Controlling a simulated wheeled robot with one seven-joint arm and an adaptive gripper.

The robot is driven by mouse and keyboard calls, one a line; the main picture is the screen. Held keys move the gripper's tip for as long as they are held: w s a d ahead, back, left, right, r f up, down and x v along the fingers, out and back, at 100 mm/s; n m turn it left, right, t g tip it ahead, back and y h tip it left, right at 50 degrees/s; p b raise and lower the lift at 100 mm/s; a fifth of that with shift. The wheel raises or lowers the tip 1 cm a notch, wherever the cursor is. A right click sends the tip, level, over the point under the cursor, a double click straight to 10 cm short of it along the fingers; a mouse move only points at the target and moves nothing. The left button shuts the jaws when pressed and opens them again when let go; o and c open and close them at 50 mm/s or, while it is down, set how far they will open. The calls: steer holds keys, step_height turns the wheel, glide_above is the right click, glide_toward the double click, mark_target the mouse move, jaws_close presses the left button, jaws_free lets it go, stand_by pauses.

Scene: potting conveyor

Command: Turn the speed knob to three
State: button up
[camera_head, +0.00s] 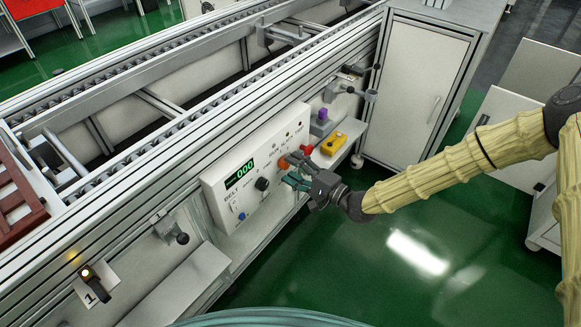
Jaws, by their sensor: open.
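The white control box (222,187) is mounted on the side of the conveyor, with a display (240,174) reading 000. A round black knob (262,184) sits right of the display; it looks like the speed knob, but its labels and pointer are too small to read. My gripper (289,171) is open in front of the box's right half, to the right of the black knob and apart from it. Its fingers point left toward the panel. An orange part (284,163) shows by the fingertips. My gripper hides some of the panel's lower right.
A red button (306,149) and a blue switch (241,216) are on the box. A yellow case (334,143) and a purple item (322,115) stand on the ledge at right. Brackets stick out on both sides. Green floor (415,250) is open below my arm.

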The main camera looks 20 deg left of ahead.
steer(key=v, duration=1)
steer(key=shift+d, duration=0.15)
steer(key=shift+s, duration=0.1)
